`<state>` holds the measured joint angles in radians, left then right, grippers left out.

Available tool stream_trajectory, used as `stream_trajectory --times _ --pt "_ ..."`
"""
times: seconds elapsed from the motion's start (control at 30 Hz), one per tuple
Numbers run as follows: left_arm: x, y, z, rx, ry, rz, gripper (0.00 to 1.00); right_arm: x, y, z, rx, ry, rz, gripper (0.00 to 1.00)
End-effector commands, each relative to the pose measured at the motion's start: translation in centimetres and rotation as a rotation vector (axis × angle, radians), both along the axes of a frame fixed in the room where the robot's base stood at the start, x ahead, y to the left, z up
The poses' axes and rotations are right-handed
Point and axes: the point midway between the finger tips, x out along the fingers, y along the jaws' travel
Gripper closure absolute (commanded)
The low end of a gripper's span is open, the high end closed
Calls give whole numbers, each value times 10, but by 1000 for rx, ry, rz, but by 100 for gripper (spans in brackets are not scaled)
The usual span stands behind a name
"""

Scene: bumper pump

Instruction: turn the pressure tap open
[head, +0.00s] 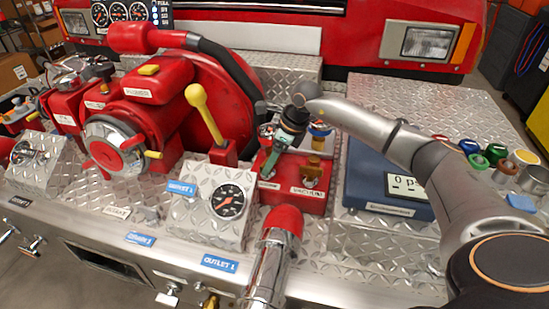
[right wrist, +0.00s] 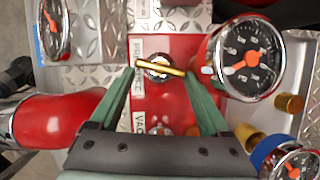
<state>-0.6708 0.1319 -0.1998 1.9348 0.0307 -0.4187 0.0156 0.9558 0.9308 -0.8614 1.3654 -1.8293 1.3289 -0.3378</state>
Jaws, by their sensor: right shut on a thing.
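The red tap block (head: 292,201) sits on the diamond plate at the middle of the head view, with labels for pressure and vacuum. The pressure tap's brass handle (right wrist: 160,68) shows in the right wrist view, lying crosswise over its round metal fitting beside a partly hidden label. My right gripper (right wrist: 161,72) has its green fingers at the two ends of this handle and is shut on it. In the head view my right gripper (head: 268,140) comes down over the block and hides most of the pressure tap. The vacuum tap (head: 313,171) stands just right of it. My left gripper is not in view.
A gauge (right wrist: 248,62) stands close to my right finger in the right wrist view. A red-capped outlet pipe (head: 283,222) rises in front of the block. A yellow-knobbed lever (head: 196,96) stands to the left, and a blue scale-like box (head: 385,188) lies to the right.

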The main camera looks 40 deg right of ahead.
Motion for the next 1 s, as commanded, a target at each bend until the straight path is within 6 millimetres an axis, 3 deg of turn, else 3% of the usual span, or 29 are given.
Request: stream_trajectory --times 0.03,0.8,0.83,1.0 --pt "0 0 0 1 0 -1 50 8 10 6 14 -34 24 75" --pt "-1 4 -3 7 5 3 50 8 11 7 14 -38 25 75" --pt "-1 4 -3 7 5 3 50 8 11 7 14 -38 25 17" --pt "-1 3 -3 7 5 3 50 3 5 5 5 -15 15 0"
